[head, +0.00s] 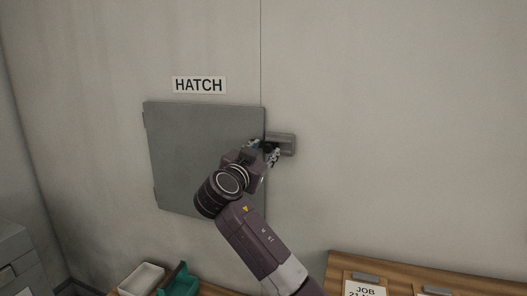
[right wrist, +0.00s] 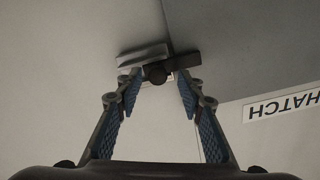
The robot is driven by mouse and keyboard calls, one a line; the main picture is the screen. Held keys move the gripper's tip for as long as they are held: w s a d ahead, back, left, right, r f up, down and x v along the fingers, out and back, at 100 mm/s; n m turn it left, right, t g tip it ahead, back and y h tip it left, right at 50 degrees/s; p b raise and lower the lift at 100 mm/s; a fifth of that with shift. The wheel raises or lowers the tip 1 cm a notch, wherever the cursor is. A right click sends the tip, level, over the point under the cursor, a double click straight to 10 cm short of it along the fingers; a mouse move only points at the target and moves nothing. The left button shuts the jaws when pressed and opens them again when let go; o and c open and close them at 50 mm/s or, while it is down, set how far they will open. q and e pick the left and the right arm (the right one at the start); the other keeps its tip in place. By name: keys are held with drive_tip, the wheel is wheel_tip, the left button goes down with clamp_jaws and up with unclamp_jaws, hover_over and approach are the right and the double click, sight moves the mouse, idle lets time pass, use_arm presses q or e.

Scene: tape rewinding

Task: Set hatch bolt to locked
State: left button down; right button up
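The grey hatch (head: 190,150) is a flat square panel on the wall, under a HATCH label. The bolt's pale grey housing (head: 287,141) sits on the wall at the hatch's right edge; it shows too in the right wrist view (right wrist: 141,56), which is upside down. There a dark bolt bar (right wrist: 187,61) with a round dark knob (right wrist: 154,75) lies beside and against the housing. How far the bar reaches into it I cannot tell. My right gripper (head: 264,149) is open at the bolt, its blue-padded fingers (right wrist: 158,92) on either side of the knob, with gaps showing. My left gripper is out of view.
The HATCH label (head: 199,85) is above the panel. Below are a white tray (head: 141,279), a green holder (head: 178,281) and a wooden board (head: 450,275) with a JOB card (head: 365,290). Grey drawers (head: 18,262) stand at lower left. The wall right of the bolt is clear.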

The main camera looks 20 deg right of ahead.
drive_tip(key=v, duration=1.1)
drive_tip(key=shift+s+a, duration=0.2)
drive_tip(key=shift+a, duration=0.15)
drive_tip(key=shift+f, duration=0.1)
